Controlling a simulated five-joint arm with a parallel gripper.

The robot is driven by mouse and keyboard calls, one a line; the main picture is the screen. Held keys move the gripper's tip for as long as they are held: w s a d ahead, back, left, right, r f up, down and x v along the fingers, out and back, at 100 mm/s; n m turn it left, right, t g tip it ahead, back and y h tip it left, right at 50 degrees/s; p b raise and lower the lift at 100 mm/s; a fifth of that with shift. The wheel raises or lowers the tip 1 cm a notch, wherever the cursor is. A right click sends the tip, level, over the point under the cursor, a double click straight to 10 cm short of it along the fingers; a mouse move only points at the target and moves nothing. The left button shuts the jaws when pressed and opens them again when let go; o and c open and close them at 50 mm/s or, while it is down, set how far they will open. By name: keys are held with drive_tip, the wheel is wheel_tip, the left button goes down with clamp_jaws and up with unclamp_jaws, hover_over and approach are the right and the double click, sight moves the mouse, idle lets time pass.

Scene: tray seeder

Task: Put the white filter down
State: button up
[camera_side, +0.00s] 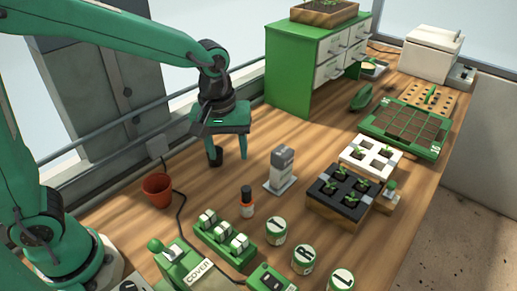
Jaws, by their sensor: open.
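My gripper (228,157) points down over the left-middle of the table, its green fingers apart. I see nothing between them. A small dark cylinder (215,157) shows at the left finger; I cannot tell whether they touch. No thing in view is plainly the white filter. Whether this is the filter I cannot tell.
A terracotta pot (157,190) stands left of my gripper, with a dark cable beside it. A grey block (282,165), a dropper bottle (247,203), a black seedling tray (325,189) and labelled tins (303,259) stand nearby. A green drawer cabinet (290,70) is behind. Bare wood lies around my gripper.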

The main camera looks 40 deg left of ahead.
drive_tip(key=s+a+r+m+t, duration=0.2)
drive_tip(key=s+a+r+m, duration=0.1)
drive_tip(key=s+a, duration=0.2)
drive_tip(key=s+a+r+m+t, duration=0.2)
drive_tip(key=s+a+r+m, duration=0.1)
drive_tip(key=s+a, duration=0.3)
drive_tip(key=shift+s+a+r+m+t, duration=0.3)
drive_tip(key=shift+s+m, duration=0.4)
drive_tip(key=shift+s, duration=0.25)
idle(0.5)
